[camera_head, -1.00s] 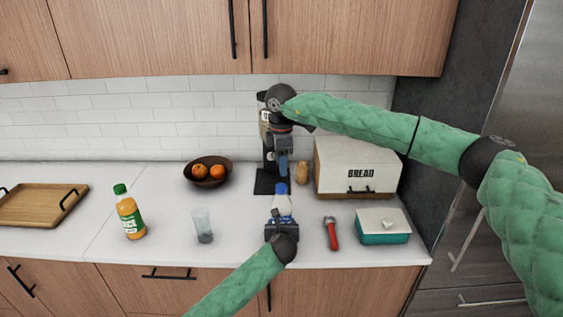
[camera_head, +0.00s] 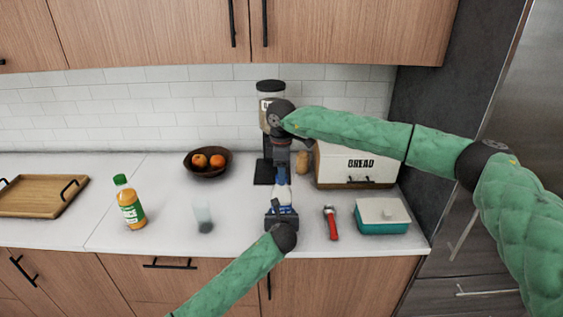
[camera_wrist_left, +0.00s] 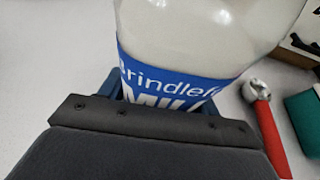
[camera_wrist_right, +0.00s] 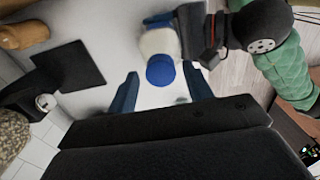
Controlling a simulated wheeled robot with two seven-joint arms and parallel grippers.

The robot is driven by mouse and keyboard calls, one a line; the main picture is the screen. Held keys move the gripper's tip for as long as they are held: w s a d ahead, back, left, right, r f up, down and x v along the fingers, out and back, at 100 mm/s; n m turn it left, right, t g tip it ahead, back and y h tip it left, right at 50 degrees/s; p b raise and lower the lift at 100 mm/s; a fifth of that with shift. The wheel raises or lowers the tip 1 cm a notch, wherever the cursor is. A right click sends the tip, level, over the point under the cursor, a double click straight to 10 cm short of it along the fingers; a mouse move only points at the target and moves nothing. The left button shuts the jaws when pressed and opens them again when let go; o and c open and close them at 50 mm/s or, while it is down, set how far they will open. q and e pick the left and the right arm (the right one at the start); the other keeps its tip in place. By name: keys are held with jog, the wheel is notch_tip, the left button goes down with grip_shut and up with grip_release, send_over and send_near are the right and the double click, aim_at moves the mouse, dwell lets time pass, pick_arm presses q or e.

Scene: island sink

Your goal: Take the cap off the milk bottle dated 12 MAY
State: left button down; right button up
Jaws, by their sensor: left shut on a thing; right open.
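The milk bottle (camera_head: 285,197), white with a blue label, stands on the counter in the head view. Its label (camera_wrist_left: 170,84) fills the left wrist view and reads "Brindle…" and "MILK"; no date is readable. My left gripper (camera_head: 282,212) is shut on the bottle's lower body. My right gripper (camera_head: 283,184) points down over the bottle top and hides the cap in the head view. In the right wrist view the blue cap (camera_wrist_right: 160,70) lies between and slightly beyond the open fingers (camera_wrist_right: 161,92), with gaps on both sides. The cap is on the bottle.
A red-handled tool (camera_head: 331,223) and a teal box with a white lid (camera_head: 382,216) lie to the right. A bread box (camera_head: 355,166) stands behind. A glass (camera_head: 203,217), a juice bottle (camera_head: 129,203), a fruit bowl (camera_head: 207,162) and a wooden tray (camera_head: 42,195) are left.

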jog(key=shift+f, duration=0.4)
jog(key=c, duration=1)
